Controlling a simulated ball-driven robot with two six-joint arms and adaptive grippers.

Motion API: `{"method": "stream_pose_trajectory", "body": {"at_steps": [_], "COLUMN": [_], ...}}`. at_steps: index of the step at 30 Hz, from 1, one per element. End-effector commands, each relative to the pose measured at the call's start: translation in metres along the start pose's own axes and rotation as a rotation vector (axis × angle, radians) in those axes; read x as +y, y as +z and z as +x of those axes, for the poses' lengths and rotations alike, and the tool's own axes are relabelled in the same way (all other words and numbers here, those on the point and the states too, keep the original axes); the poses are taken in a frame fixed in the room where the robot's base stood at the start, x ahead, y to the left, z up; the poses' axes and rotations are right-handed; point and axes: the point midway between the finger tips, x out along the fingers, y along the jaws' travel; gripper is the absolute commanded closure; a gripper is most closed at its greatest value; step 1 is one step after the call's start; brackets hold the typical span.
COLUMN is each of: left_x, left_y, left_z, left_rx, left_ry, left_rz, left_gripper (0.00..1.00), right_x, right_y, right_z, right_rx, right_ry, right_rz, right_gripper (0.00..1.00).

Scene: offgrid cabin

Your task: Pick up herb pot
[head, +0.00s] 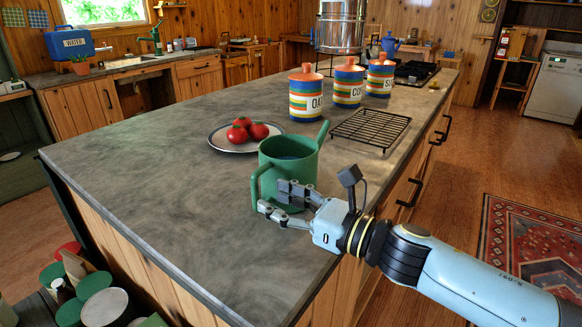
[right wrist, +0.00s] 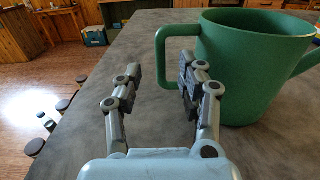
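A small terracotta pot with a green plant (head: 81,67), which looks like the herb pot, stands on the far left counter by the blue water container. My right gripper (head: 277,201) is far from it, at the near end of the grey island, beside a green watering can (head: 300,160). In the right wrist view its fingers (right wrist: 160,82) are apart, with nothing clearly held between them. The can's handle (right wrist: 161,60) is just beyond the right-hand finger; I cannot tell whether they touch. My left gripper is not in view.
On the island (head: 150,165) are a plate of tomatoes (head: 222,143), striped canisters (head: 306,95) and a black wire rack (head: 368,128). The island's left part is clear. Several round-topped items (head: 105,307) stand at lower left. Wooden floor lies between island and far counter.

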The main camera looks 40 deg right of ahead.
Motion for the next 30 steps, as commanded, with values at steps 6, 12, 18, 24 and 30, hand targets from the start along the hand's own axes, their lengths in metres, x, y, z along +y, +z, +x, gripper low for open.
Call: {"method": "stream_pose_trajectory", "body": {"at_steps": [6,12,18,24,30], "left_x": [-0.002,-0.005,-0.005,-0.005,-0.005], "left_y": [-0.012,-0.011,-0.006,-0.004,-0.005], "left_z": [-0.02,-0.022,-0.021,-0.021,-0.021], "left_rx": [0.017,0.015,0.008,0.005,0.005], "left_ry": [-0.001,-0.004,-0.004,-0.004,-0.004], "left_rz": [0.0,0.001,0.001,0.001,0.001], "left_gripper": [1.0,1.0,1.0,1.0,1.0], "right_x": [-0.001,0.0,0.0,-0.001,-0.001], "right_y": [0.0,-0.004,-0.004,-0.004,-0.004], "right_z": [0.035,0.047,0.047,0.046,0.046], "right_rx": [-0.003,0.0,0.0,0.0,0.0], "right_ry": [-0.002,0.0,0.0,0.0,-0.001], "right_rz": [0.003,0.0,0.0,0.0,0.0], "right_gripper": [0.6,0.6,0.66,0.92,1.0]}}
